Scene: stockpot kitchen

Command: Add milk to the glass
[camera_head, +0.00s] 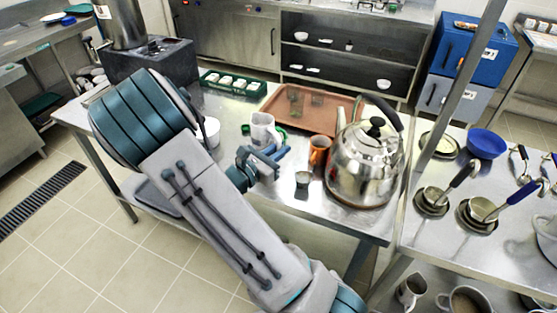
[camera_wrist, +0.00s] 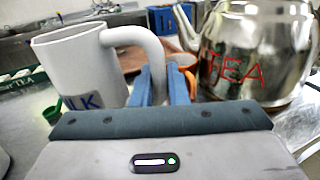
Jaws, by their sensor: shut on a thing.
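The white milk jug (camera_head: 263,129) stands upright, with part of a blue "MILK" label showing on it in the wrist view (camera_wrist: 82,68). My gripper (camera_head: 272,158) has its blue fingers (camera_wrist: 164,85) closed on the jug's handle (camera_wrist: 150,45). I cannot tell whether the jug's base touches the table.
A large steel kettle (camera_head: 365,155) marked "TEA" stands close on the right. An orange mug (camera_head: 319,150) is between it and the jug. A white container (camera_head: 211,132) is left, and a green crate (camera_head: 232,83) behind. The table's front right (camera_head: 365,222) is bare.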

